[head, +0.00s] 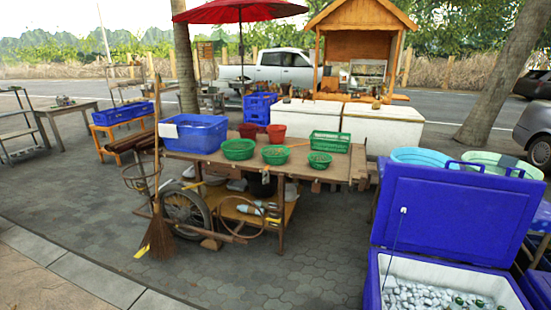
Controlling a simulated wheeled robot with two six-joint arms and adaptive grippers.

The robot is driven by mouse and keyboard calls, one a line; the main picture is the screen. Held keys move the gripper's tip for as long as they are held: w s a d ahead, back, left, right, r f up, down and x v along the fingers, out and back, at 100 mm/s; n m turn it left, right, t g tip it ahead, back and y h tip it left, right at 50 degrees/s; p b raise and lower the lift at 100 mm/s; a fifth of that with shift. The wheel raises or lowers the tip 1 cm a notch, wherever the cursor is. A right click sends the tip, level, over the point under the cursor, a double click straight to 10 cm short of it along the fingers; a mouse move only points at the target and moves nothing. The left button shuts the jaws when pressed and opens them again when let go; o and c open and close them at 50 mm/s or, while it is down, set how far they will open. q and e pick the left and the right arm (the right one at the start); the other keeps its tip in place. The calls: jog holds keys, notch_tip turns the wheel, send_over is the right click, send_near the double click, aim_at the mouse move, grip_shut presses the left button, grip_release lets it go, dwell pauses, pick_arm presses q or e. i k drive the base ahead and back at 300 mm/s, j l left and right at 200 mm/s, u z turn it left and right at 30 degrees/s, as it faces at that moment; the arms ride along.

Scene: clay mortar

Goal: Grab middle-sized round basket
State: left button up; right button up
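Three round green baskets stand in a row on the wooden cart top. The left one (238,150) looks the largest, the middle one (275,156) looks a little smaller, and the right one (319,161) looks the smallest. They seem to hold small contents that I cannot make out. The middle basket stands apart from the other two, in front of a red bucket. Neither of my grippers is in view.
The wooden cart (338,172) also carries a blue crate (195,134), red buckets (276,133) and a rectangular green basket (329,142). A broom (157,235) leans at its left. An open blue cooler (450,220) with ice stands at right. Paving in front is clear.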

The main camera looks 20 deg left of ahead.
aim_at(274, 160)
jog(key=i+j, duration=1.4)
jog(key=j, duration=0.2)
